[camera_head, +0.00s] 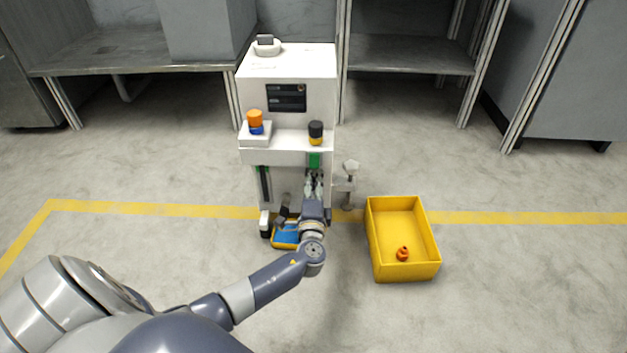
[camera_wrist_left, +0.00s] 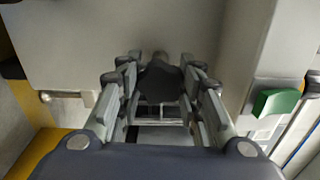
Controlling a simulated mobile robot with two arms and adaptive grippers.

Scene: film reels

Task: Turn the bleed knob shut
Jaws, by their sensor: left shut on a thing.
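A white machine (camera_head: 285,90) stands on the floor ahead. My left gripper (camera_head: 314,185) reaches its lower front, below a green part (camera_head: 314,160). In the left wrist view, the fingers (camera_wrist_left: 160,95) close around a dark rounded knob (camera_wrist_left: 160,82), which appears to be the bleed knob. The gripper is shut on it. Its turn angle cannot be read, and the gripper hides it in the head view. My right gripper is not in view.
A yellow bin (camera_head: 376,245) with a small orange part (camera_head: 403,254) stands right of the machine. A blue-lined tray (camera_head: 286,234) lies at its foot. A pale knob on a bracket (camera_head: 351,167) sticks out at right. Grey benches (camera_head: 140,62) stand behind.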

